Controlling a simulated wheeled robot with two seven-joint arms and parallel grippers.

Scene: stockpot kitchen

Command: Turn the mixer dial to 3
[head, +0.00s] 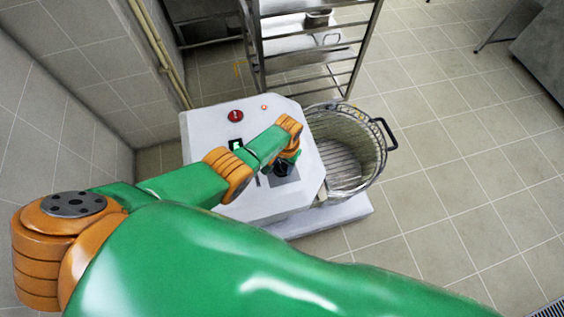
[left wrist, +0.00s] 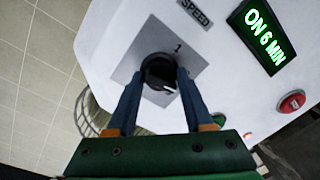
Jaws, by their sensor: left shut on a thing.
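The mixer (head: 228,113) is a white machine with a sloped top panel. Its black dial (left wrist: 159,72) sits on a grey square plate in the left wrist view, with a "1" printed at the plate's edge and the label "SPEED" beside it. My left gripper (left wrist: 160,78) is shut on the dial, one blue finger on each side. In the head view the left gripper (head: 286,163) is over the dial plate (head: 283,176) and partly hides the dial. The other numbers on the plate are hidden or not readable. My right gripper is not in view.
A lit green display (left wrist: 264,35) reads "ON 6 MIN". A red button (left wrist: 292,101) is beside it, also visible in the head view (head: 235,116). A wire-guarded bowl (head: 345,150) is right of the panel. A metal rack (head: 310,50) stands behind. Tiled floor is clear to the right.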

